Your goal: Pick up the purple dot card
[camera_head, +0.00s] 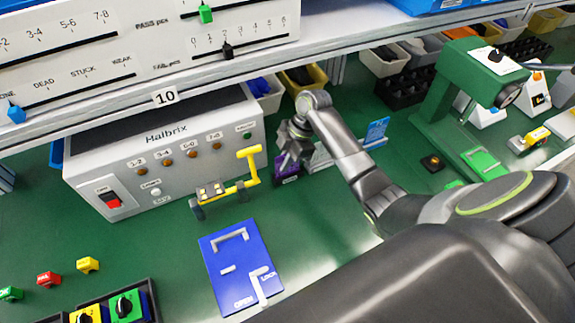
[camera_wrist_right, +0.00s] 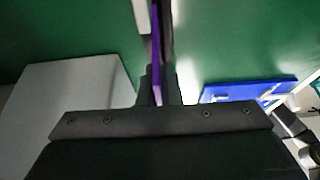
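The purple dot card (camera_head: 288,170) stands behind the yellow-handled piece, at the right end of the grey Halbrix box, partly hidden by my right gripper (camera_head: 284,160). In the right wrist view the purple card (camera_wrist_right: 156,55) shows edge-on as a thin strip between the two dark fingers of my right gripper (camera_wrist_right: 158,88). The fingers are close together and appear to press on both its sides. Its dots cannot be seen. My left gripper is not in view.
The Halbrix box (camera_head: 165,150) stands left of the gripper. A pale card (camera_head: 320,157) and a blue card (camera_head: 377,130) stand to its right. A blue plate (camera_head: 238,270) lies in front. A shelf edge (camera_head: 220,72) passes above. A green press (camera_head: 450,110) stands further right.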

